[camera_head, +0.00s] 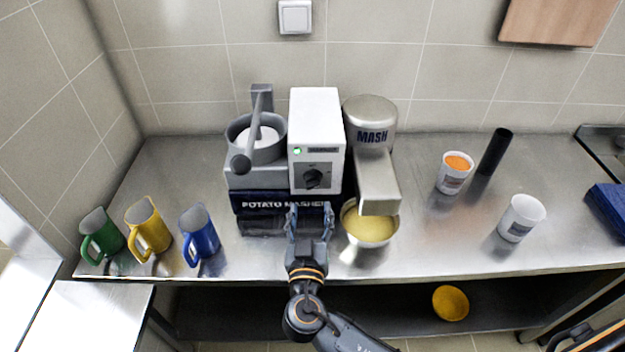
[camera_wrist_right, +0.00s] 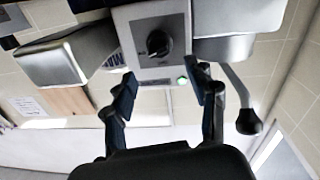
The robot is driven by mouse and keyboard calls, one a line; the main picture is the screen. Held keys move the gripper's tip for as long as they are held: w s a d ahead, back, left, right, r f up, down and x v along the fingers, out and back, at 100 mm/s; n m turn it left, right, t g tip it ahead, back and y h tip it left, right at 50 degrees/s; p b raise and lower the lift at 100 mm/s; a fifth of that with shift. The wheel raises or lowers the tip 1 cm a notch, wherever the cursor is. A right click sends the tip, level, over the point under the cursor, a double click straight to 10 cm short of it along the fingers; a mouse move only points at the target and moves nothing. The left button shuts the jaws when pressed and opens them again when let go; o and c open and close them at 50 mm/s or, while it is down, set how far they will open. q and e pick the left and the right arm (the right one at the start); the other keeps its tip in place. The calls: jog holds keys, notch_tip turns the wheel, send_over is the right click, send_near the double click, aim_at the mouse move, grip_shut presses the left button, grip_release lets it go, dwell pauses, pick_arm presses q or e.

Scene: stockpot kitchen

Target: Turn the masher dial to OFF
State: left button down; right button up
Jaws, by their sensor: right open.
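The potato masher (camera_head: 282,204) stands against the back wall, with a white control box (camera_head: 316,110) in its middle. The black dial (camera_head: 313,179) is on the box's front, below a lit green lamp (camera_head: 298,150). The dial (camera_wrist_right: 157,43) also shows in the right wrist view, upside down, beyond the fingertips. Its marks are too small to read. My right gripper (camera_head: 310,214) is open and empty in front of the masher, below and apart from the dial. Its two spread fingers (camera_wrist_right: 165,86) show in the wrist view. My left gripper is not in view.
A bowl of yellow mash (camera_head: 370,229) sits under the metal spout, right of my gripper. A hopper with a lever (camera_head: 262,120) is on the left. Green, yellow and blue jugs (camera_head: 200,238) stand at front left. Cups (camera_head: 521,219) and a black cylinder (camera_head: 494,152) stand right.

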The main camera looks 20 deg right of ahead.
aim_at(312, 187)
jog(key=p+x, duration=0.2)
jog(key=x, duration=0.5)
jog(key=shift+w+d+p, duration=0.1)
jog(key=shift+w+p, duration=0.2)
jog(key=shift+p, duration=0.05)
jog(key=shift+w+d+f, duration=0.1)
jog(key=shift+w+d, duration=0.05)
jog(key=shift+w, duration=0.25)
